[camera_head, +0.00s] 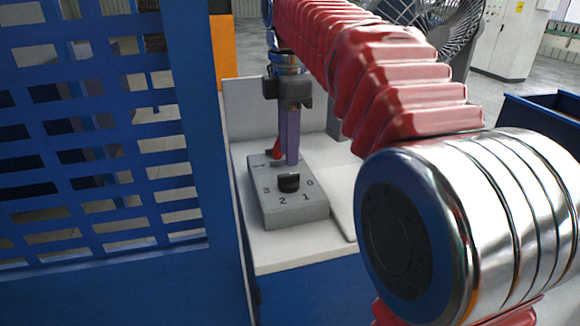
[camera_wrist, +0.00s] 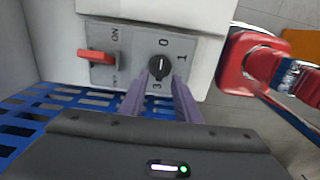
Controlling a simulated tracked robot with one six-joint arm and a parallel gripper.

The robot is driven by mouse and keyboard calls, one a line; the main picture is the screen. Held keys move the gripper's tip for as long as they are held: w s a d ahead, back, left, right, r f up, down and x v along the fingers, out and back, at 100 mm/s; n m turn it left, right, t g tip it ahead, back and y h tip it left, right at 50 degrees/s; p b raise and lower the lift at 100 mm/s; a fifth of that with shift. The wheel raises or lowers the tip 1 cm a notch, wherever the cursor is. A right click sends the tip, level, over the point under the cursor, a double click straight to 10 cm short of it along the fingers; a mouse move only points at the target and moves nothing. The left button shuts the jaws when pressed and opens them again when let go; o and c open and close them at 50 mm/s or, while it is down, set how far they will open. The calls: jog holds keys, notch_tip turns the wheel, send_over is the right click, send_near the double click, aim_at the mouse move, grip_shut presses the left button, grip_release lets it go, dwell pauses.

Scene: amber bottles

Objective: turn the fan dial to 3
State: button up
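The grey control box (camera_head: 278,212) sits on a white-topped surface, with a black dial (camera_head: 289,183) on its top face. In the wrist view the dial (camera_wrist: 160,67) has 0 above it, 1 to its right and 3 below; 2 is hidden there. A small light mark shows on the dial, but I cannot tell which number it points to. My gripper (camera_head: 291,163) points down just above the dial. In the wrist view its purple fingers (camera_wrist: 163,79) are apart, with the dial showing between their tips. I cannot make out contact.
A red lever switch (camera_wrist: 97,57) marked ON is on the same box, beside the dial. A fan (camera_head: 445,25) stands at the back right. A blue slatted panel (camera_head: 190,215) rises close on the left. A blue bin (camera_head: 545,120) is at the right.

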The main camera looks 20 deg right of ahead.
aim_at(289, 174)
jog(key=shift+f, duration=2.7)
jog(key=shift+c, duration=0.5)
grip_shut()
jog(key=shift+d, duration=0.15)
